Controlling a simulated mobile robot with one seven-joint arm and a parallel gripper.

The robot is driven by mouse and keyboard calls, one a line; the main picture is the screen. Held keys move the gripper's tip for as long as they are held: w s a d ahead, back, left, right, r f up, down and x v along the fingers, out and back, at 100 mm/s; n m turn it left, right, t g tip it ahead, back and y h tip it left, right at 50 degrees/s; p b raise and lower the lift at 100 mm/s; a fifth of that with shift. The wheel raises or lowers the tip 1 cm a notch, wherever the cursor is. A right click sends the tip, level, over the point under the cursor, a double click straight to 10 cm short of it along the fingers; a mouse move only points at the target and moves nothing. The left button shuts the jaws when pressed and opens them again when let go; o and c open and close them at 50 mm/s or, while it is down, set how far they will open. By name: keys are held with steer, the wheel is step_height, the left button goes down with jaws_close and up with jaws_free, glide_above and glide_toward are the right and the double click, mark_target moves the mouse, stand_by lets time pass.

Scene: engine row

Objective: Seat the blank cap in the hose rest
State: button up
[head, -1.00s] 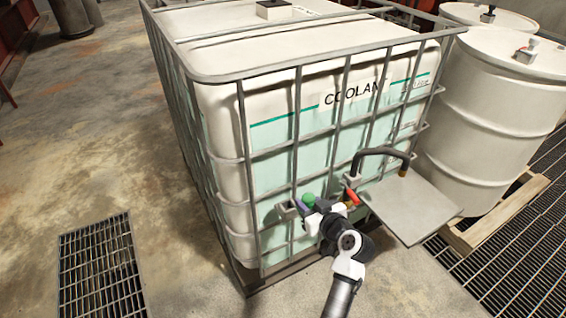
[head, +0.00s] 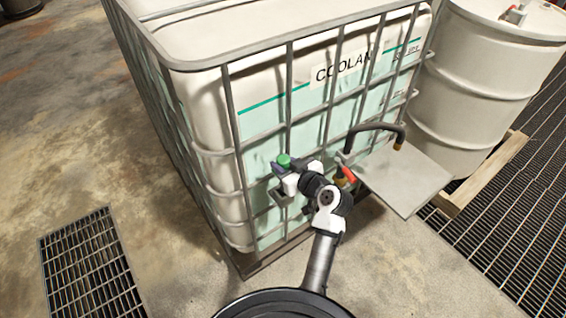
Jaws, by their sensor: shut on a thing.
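My gripper (head: 279,169) is shut on a small green cap (head: 284,160), which I take to be the blank cap. Only the cap's green top shows; its lower part is hidden by the gripper. A small grey bracket (head: 284,196) on the cage front, probably the hose rest, shows just below the gripper in the head view. The cap appears above this bracket and apart from it. My wrist and arm hide part of the area to the bracket's right, and its inside cannot be made out.
The caged coolant tank (head: 262,145) fills the middle. A black hose (head: 376,127) curves over a grey shelf plate (head: 405,180) to the right of my arm. A red-handled valve (head: 347,174) sits close by my wrist.

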steer(key=shift+f+b, duration=4.55)
steer(key=o, duration=1.1)
steer(key=b+v, duration=0.2)
steer(key=v, duration=1.2)
